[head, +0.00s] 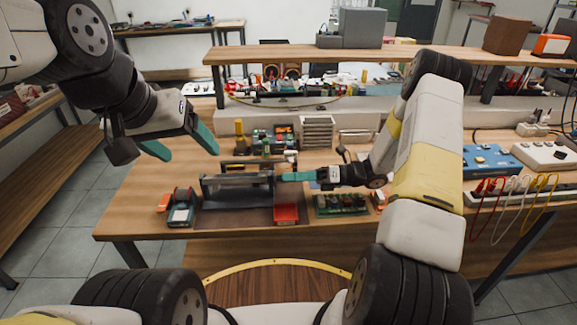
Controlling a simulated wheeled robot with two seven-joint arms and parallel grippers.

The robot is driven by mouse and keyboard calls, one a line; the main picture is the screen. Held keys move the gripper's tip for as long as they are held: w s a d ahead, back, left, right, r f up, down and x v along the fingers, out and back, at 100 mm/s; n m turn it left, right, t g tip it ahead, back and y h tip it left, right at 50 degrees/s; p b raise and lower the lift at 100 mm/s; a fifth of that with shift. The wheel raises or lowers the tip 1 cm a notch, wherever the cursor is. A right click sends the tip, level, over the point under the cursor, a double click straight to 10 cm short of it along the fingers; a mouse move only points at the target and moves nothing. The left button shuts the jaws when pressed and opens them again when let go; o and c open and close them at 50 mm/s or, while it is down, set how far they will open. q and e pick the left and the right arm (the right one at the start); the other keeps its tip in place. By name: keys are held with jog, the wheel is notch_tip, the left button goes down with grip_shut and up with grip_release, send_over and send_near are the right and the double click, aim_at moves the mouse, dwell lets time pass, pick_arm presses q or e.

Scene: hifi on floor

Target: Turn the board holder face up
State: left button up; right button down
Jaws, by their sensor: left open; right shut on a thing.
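The board holder (236,181), a dark grey frame with long rails, is on the wooden workbench, left of centre, above a dark mat. It looks tilted; I cannot tell which face is up or whether it touches the mat. My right gripper (282,176) reaches in from the right, its teal fingers shut on the right end of the holder and hiding part of that end. My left gripper (185,148) is open and empty, its teal fingers spread, in the air up and left of the holder.
A multimeter (181,208) stands left of the mat (232,217). The bench's left end is clear.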

jog(key=shift+w+r+m, duration=0.15)
jog(key=shift+m, duration=0.25)
jog(key=c, duration=1.4)
grip_release()
jog(key=shift+d, duration=0.1)
jog(key=d, duration=0.7)
jog(key=shift+d, duration=0.35)
